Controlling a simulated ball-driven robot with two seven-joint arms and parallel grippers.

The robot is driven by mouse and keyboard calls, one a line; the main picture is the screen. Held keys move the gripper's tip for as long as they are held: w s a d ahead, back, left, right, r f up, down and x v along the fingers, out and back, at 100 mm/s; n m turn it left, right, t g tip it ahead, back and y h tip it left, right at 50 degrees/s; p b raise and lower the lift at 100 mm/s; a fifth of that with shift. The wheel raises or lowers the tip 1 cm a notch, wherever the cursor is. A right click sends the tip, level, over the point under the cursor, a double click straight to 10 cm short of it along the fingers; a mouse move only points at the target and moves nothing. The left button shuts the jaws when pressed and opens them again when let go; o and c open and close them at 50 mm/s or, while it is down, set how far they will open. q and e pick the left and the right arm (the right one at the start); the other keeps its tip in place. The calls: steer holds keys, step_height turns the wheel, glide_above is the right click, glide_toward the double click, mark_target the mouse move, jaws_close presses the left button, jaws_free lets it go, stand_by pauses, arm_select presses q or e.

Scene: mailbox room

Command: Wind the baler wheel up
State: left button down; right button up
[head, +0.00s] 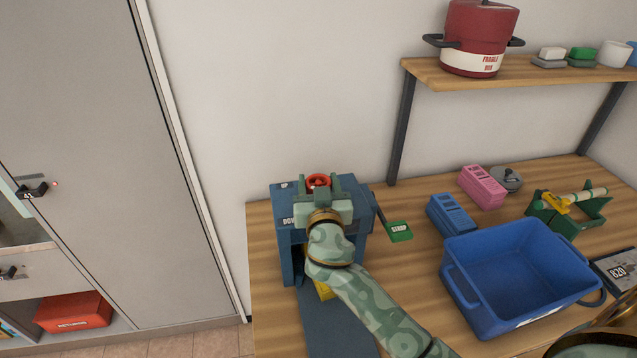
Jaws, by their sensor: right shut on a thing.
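The blue baler (286,231) stands at the left end of the wooden table. Its red wheel (318,181) is on top. My right gripper (320,188) is over the baler with its green fingers around the red wheel, shut on it. My right arm comes up from the bottom of the head view and hides much of the baler's front. A bit of something yellow (324,290) shows low in the baler, partly behind my arm. A green tag reading "STRAP" (399,231) is at the baler's right side. My left gripper is not in view.
A blue crate (520,312), blue and pink blocks (482,187), a grey lid (507,179) and a green holder (556,224) stand to the right on the table (400,276). A red pot (477,38) is on the shelf (430,73). A grey cabinet stands at left.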

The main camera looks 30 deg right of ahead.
steer(key=n+y+p, duration=0.1)
steer(key=y, duration=0.1)
steer(key=n+t+y, duration=0.1)
steer(key=shift+d+r+n+y+p, duration=0.1)
steer(key=shift+r+n+y+p, duration=0.05)
steer(key=shift+n+y+p, duration=0.2)
steer(key=n+y+p, duration=0.2)
steer(key=y, duration=0.2)
steer(key=shift+r, duration=0.1)
steer(key=n+y+p, duration=0.1)
steer(key=n+y, duration=0.1)
steer(key=y, duration=0.1)
steer(key=shift+d+n+p, duration=0.1)
steer(key=shift+n+p, duration=0.15)
steer(key=shift+p, duration=0.05)
steer(key=shift+n+g+y+p, duration=0.3)
steer(key=shift+n+g+y, duration=0.4)
steer(key=shift+y, duration=0.65)
steer(key=shift+f, duration=0.2)
steer(key=o, duration=1)
steer(key=v, duration=1.6)
steer(key=shift+d+f, duration=0.15)
